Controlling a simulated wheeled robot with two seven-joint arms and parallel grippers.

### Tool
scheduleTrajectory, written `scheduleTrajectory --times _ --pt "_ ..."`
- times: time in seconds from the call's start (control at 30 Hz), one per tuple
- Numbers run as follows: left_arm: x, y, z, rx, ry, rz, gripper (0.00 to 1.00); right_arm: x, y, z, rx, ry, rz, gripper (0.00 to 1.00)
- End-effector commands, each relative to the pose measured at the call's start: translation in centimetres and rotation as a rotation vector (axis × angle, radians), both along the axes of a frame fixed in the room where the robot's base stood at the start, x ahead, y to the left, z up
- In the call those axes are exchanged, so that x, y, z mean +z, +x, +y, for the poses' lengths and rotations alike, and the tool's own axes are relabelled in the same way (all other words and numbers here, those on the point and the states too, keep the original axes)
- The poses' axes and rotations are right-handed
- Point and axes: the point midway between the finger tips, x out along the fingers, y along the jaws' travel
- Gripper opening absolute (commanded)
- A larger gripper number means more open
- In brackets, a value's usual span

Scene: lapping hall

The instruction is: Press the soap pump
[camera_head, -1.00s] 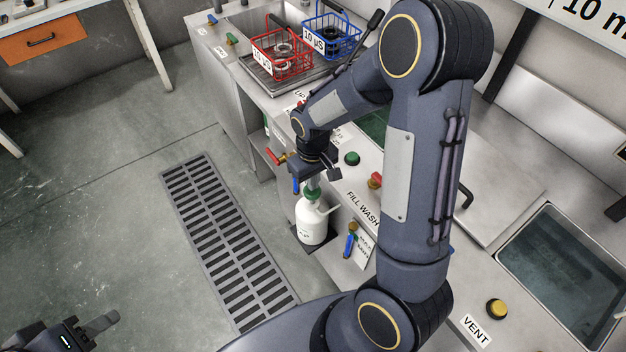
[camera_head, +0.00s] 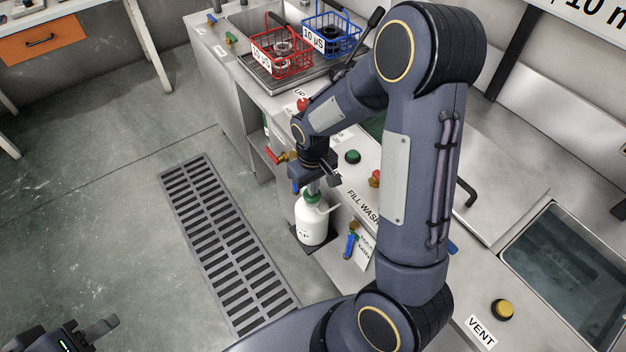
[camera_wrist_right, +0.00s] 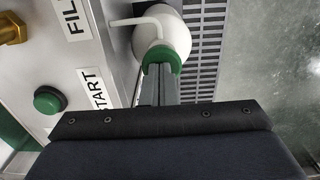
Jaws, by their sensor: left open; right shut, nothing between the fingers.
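The soap pump is a white bottle (camera_head: 312,226) with a green collar and a white spout. It stands upright on a dark mat beside the machine's front. In the right wrist view the bottle (camera_wrist_right: 170,30) is beyond my fingers, with its green pump top (camera_wrist_right: 160,57) at their tips. My right gripper (camera_head: 313,187) is shut and empty, pointing down directly above the pump top; it also shows in the right wrist view (camera_wrist_right: 158,78). I cannot tell whether the tips touch the top. My left gripper (camera_head: 95,333) is open and empty at the lower left, over the floor.
Red-handled (camera_head: 275,156) and blue-handled (camera_head: 351,243) valves stick out near the bottle. A green button (camera_head: 353,157) sits on the counter. Red (camera_head: 283,62) and blue (camera_head: 338,37) wire baskets stand at the back. A floor grate (camera_head: 225,240) lies to the left, with clear floor.

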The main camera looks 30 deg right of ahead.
Motion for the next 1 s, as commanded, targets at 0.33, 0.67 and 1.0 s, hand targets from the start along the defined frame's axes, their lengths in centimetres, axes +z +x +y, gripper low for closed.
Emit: scheduleTrajectory --times 0.33,0.67,1.0 --pt "3.1 0.0 0.0 0.000 0.000 0.000 0.42 3.7 0.3 0.0 0.000 0.000 0.004 0.00" --pt "2.8 0.0 0.0 0.000 0.000 0.000 0.42 10.6 0.6 -0.1 0.000 0.001 -0.007 0.00" --pt "2.8 0.0 0.0 0.000 0.000 0.000 0.42 14.0 0.6 -0.1 0.000 0.000 -0.002 0.00"
